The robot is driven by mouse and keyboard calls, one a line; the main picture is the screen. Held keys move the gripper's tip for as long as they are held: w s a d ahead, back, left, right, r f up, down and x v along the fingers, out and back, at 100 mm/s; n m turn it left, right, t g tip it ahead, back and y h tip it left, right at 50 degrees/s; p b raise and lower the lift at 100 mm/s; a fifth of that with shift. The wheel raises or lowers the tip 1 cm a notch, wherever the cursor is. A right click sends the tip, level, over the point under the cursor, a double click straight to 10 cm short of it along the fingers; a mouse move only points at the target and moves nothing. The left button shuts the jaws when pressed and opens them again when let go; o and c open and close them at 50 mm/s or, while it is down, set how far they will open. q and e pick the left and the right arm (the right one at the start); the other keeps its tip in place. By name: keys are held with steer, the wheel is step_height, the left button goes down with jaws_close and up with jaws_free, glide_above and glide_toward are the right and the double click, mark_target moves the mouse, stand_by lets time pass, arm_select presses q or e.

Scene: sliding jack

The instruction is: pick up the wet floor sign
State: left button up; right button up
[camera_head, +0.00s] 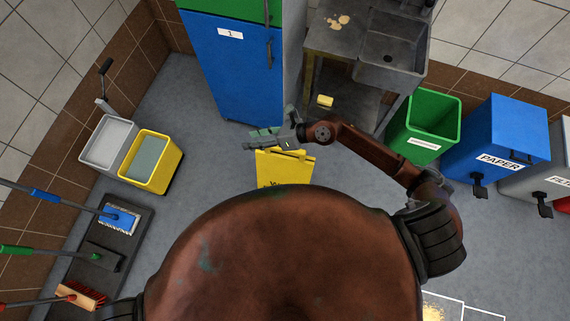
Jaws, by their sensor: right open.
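The yellow wet floor sign (284,168) stands on the floor near the middle of the head view. Its lower part is hidden behind my own brown body. My right gripper (251,139) is open, with its fingers pointing left, and appears just above and beyond the sign's top edge in the picture. Nothing shows between its fingers. I cannot tell whether it touches the sign. My left gripper is not in view.
A blue and green cabinet (232,67) and a sink table (335,52) stand behind. Green (424,124) and blue (505,138) bins are at right. A yellow mop bucket (151,161) and a dark mat (118,243) with brushes are at left. Floor between bucket and sign is clear.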

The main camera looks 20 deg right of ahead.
steer(key=d+f+n+g+h, duration=0.1)
steer(key=d+f+h, duration=0.1)
steer(key=d+f, duration=0.2)
steer(key=d+f+n+h, duration=0.1)
steer(key=d+f+h, duration=0.1)
steer(key=d+f, duration=0.2)
steer(key=d+f+n+g+h, duration=0.1)
steer(key=d+f+h, duration=0.2)
steer(key=d+f, duration=0.1)
steer(key=shift+w+d+f+n+g, duration=0.15)
steer(key=shift+w+d+n+g, duration=0.2)
steer(key=shift+d, duration=0.3)
step_height(320, 180, down, 3)
steer(key=shift+w+r+h, duration=0.15)
steer(key=shift+r+h, duration=0.05)
steer(key=shift+h, duration=0.1)
steer(key=b+x, duration=0.1)
steer(key=x, duration=0.4)
steer(key=shift+a+f, duration=0.1)
steer(key=shift+f, duration=0.15)
steer(key=shift+c, duration=0.6)
jaws_close()
